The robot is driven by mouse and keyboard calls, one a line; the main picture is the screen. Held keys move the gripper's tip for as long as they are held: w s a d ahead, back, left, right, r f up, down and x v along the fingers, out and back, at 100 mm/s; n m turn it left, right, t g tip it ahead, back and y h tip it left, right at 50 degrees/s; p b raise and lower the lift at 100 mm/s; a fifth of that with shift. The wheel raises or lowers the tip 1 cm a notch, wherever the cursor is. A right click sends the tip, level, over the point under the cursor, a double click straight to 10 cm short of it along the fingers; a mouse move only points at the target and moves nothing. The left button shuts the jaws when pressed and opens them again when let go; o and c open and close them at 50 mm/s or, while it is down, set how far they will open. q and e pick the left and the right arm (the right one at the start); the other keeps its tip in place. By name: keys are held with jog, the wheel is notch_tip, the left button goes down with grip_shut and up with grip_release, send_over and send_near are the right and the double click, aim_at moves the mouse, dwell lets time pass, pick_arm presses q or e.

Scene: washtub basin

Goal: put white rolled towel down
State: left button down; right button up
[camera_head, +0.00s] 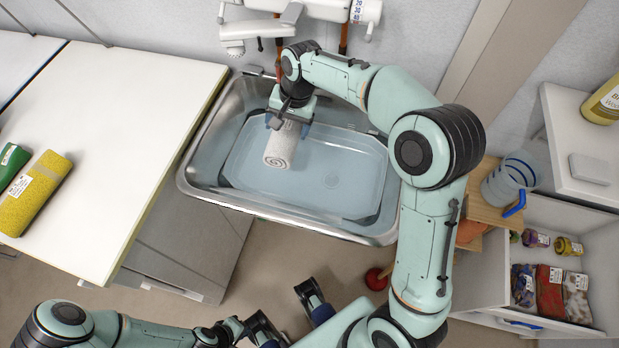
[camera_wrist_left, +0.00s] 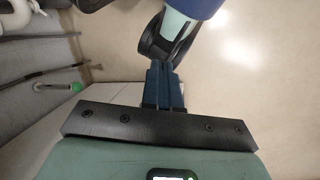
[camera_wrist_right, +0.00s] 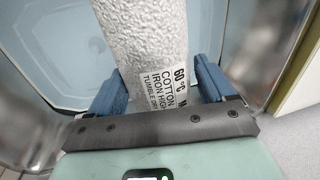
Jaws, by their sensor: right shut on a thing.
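The white rolled towel (camera_head: 281,149) is a thick roll with a spiral end facing the viewer in the head view. My right gripper (camera_head: 289,124) is shut on its far end and holds it over the clear plastic tub (camera_head: 352,190) in the metal sink. In the right wrist view the towel (camera_wrist_right: 145,35) lies between the two blue fingers, with its printed care label showing. I cannot tell whether the towel touches the tub's bottom. My left gripper (camera_wrist_left: 165,70) is shut and empty, low in front of the sink, over the floor.
A white counter (camera_head: 120,110) stands left of the sink, with yellow (camera_head: 36,192) and green (camera_head: 10,163) rolls at its left edge. A tap fixture (camera_head: 255,32) hangs behind the sink. Shelves with a pitcher (camera_head: 510,180) and several packets stand at right.

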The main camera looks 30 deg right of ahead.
aim_at(298, 124)
jog(key=d+m+b, duration=0.1)
jog(key=d+f+m+b, duration=0.1)
jog(key=m+b, duration=0.1)
jog(key=d+f+m+b, duration=0.1)
jog(key=m, duration=0.1)
jog(key=shift+w+d+f+h+b, duration=0.2)
jog(key=shift+w+h+b, duration=0.1)
jog(key=shift+w+h, duration=0.1)
jog(key=shift+f, duration=0.3)
notch_tip(298, 124, down, 18)
jog(key=b, duration=0.5)
jog(key=shift+f, duration=0.15)
pick_arm(q)
jog(key=w+a+f+t+y, duration=0.1)
jog(key=w+a+f+t, duration=0.2)
jog(key=w+f, duration=0.6)
notch_tip(298, 124, down, 3)
jog(key=shift+w+a+f+n, duration=0.1)
jog(key=shift+w+a+n, duration=0.25)
jog(key=shift+a, duration=0.35)
pick_arm(e)
jog(key=shift+f, duration=0.4)
pick_arm(q)
jog(key=shift+s, duration=0.1)
pick_arm(e)
jog(key=shift+f, duration=0.15)
jog(key=o, duration=1)
